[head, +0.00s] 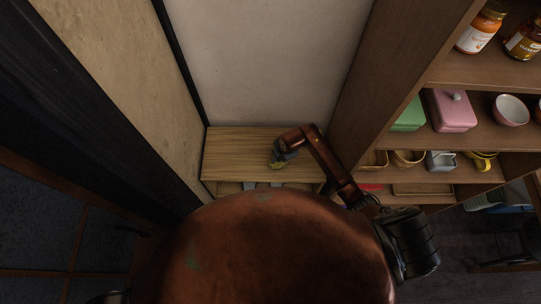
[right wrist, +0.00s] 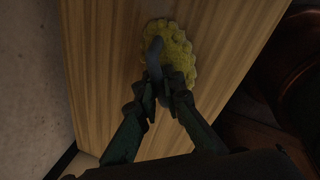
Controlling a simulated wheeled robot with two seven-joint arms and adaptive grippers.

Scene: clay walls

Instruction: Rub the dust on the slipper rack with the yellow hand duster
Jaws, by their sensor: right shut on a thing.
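The slipper rack (head: 235,155) is a low wooden unit with a light wood-grain top, set between two walls and the tall shelf. Its top also fills the middle of the right wrist view (right wrist: 105,80). My right gripper (head: 280,155) is over the rack's top, and in the right wrist view (right wrist: 162,95) its fingers are shut on the grey handle of the yellow hand duster (right wrist: 182,50). The duster's fluffy yellow head (head: 276,165) is at the rack's top; I cannot tell if it touches. I cannot make out dust on the wood. My left gripper is not in view.
A tall brown shelf (head: 375,85) stands right of the rack, holding jars (head: 480,30), a green box (head: 410,116), a pink box (head: 452,110), bowls (head: 511,109) and baskets. A pale wall closes the back, and a dark-framed wall the left.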

